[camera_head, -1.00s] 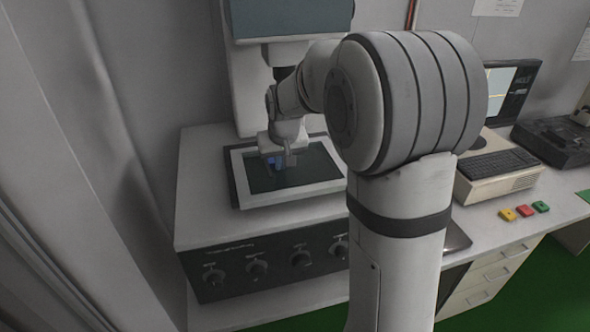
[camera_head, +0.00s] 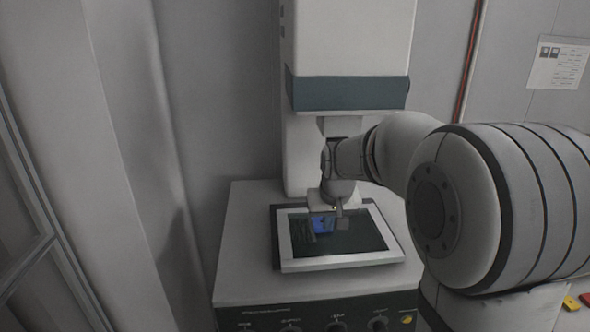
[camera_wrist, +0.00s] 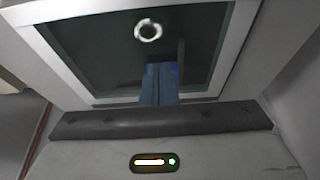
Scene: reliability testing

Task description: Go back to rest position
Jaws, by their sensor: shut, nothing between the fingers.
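My gripper (camera_head: 322,224) shows in the head view as small blue fingers over a dark glass plate in a pale frame (camera_head: 340,264) on the testing machine. In the wrist view, the two blue fingers of the gripper (camera_wrist: 160,72) lie side by side, shut and empty. They point towards the dark glass. I cannot tell whether they touch it. My arm reaches in from the right and hides part of the machine.
The machine's pale upper column (camera_head: 350,35) with a dark band stands behind my gripper. Knobs line its front (camera_head: 338,325). A white ring, possibly a reflection, shows on the glass (camera_wrist: 148,30). A paper sheet (camera_head: 558,62) hangs on the right wall.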

